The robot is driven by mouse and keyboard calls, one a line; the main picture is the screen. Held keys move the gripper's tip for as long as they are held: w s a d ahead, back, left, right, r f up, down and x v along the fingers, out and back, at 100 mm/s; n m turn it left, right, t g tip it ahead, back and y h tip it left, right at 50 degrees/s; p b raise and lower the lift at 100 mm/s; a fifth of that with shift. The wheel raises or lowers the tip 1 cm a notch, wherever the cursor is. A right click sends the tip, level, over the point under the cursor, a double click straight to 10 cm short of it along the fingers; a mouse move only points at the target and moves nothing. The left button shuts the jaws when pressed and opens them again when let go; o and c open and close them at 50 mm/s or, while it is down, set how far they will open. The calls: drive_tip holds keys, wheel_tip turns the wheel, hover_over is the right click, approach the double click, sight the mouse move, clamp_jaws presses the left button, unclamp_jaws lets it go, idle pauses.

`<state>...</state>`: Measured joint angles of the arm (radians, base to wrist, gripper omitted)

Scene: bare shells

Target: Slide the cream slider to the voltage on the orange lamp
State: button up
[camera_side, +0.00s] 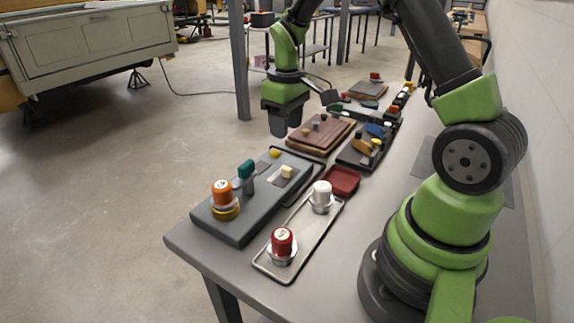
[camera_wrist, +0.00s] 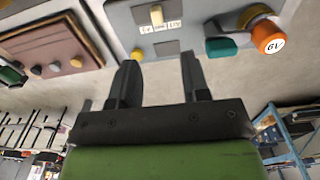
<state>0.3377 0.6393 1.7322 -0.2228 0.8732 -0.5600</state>
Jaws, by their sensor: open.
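The orange lamp (camera_side: 222,193) stands at the near end of a grey panel (camera_side: 222,228) on a yellow ring. In the wrist view the orange lamp (camera_wrist: 267,36) has a white top that reads 6V. The cream slider (camera_side: 287,171) is on a light plate towards the far end of that panel. In the wrist view the cream slider (camera_wrist: 156,15) stands above a row of small labels, too small to read surely. My gripper (camera_side: 288,125) is above and beyond the panel, apart from the slider. In the wrist view its two fingers (camera_wrist: 159,75) are spread and empty.
A teal lever (camera_side: 246,170) stands between lamp and slider. A metal tray (camera_side: 300,245) holds a red lamp (camera_side: 282,243) and a white lamp (camera_side: 321,194). A red dish (camera_side: 341,181), a brown board (camera_side: 318,133) and several small items lie farther along the table.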

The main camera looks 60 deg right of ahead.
sight(287, 168)
drive_tip(key=shift+d+f, duration=0.3)
drive_tip(key=shift+f, duration=0.6)
wheel_tip(287, 168, down, 9)
drive_tip(key=shift+f, duration=0.15)
